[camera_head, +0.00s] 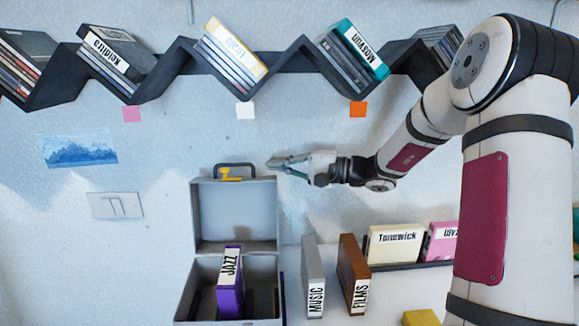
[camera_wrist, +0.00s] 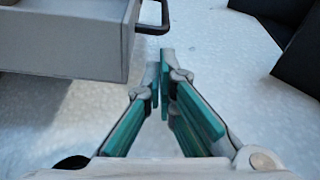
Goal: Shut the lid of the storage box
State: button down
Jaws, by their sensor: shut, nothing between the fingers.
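The grey storage box (camera_head: 184,293) stands on the table at the lower centre of the head view. Its lid (camera_head: 234,213) is raised upright at the back, with a dark handle (camera_head: 236,165) and a yellow latch (camera_head: 231,174) at the top edge. A purple JAZZ case (camera_head: 231,285) stands inside the box. My gripper (camera_head: 271,163) is shut and empty, just right of the lid's top in the head view. In the wrist view my gripper (camera_wrist: 164,58) has its fingertips together, and the lid (camera_wrist: 62,50) with part of its handle (camera_wrist: 153,27) is at upper left, apart from the fingers.
A grey MUSIC case (camera_head: 313,275) and a brown FILMS case (camera_head: 352,272) stand right of the box. A rack with the Tonowick case (camera_head: 395,245) is further right. A dark zigzag shelf (camera_head: 290,62) with discs hangs above.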

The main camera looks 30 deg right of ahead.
jog(key=shift+x, duration=2.35)
jog(key=shift+s+a, duration=0.1)
jog(key=shift+s, duration=0.05)
